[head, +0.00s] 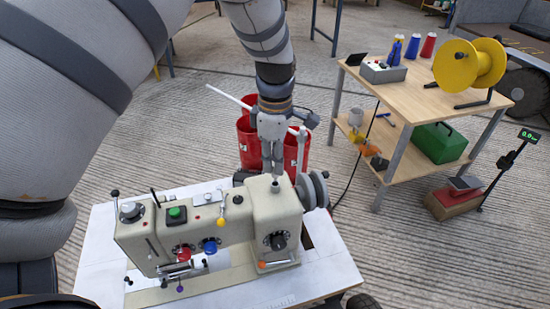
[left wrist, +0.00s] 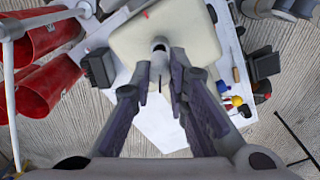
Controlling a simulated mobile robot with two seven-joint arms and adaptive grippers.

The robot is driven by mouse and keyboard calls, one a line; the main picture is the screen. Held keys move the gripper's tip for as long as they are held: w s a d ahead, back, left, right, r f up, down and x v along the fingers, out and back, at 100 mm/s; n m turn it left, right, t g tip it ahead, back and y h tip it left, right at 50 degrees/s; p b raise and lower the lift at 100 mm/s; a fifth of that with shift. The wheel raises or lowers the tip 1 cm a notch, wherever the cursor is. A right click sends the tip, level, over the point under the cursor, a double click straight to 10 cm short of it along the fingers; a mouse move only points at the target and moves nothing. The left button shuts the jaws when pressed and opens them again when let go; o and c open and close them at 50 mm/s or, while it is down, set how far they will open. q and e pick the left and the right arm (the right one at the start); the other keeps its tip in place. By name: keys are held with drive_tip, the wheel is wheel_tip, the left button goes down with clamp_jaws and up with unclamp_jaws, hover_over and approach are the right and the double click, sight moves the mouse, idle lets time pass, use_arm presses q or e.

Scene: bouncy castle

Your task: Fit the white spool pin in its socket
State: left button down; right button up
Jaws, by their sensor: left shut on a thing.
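My left gripper (head: 272,170) points down just above the top of the cream sewing machine's right-hand pillar (head: 285,210). It is shut on the white spool pin, which is slim and mostly hidden between the fingers. The left wrist view shows the fingertips (left wrist: 165,85) close together, with a pale sliver of the pin (left wrist: 160,68) between them. Beyond the tips is a dark round socket (left wrist: 160,45) on the machine's top; in the head view a small dark fitting (head: 275,186) shows there. I cannot tell whether pin and socket touch. My right gripper is out of view.
The machine stands on a white table (head: 100,265), with a grey handwheel (head: 313,189) at its right. Red bins (head: 246,140) and a white rod (head: 230,97) are behind the gripper. A wooden cart (head: 425,95) with a yellow spool (head: 455,65) stands at right.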

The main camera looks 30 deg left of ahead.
use_arm(q)
drive_tip(key=shift+f, duration=1.3)
idle(0.8)
drive_tip(key=c, duration=1.5)
unclamp_jaws()
drive_tip(key=shift+o, duration=0.2)
wheel_tip(320, 180, up, 12)
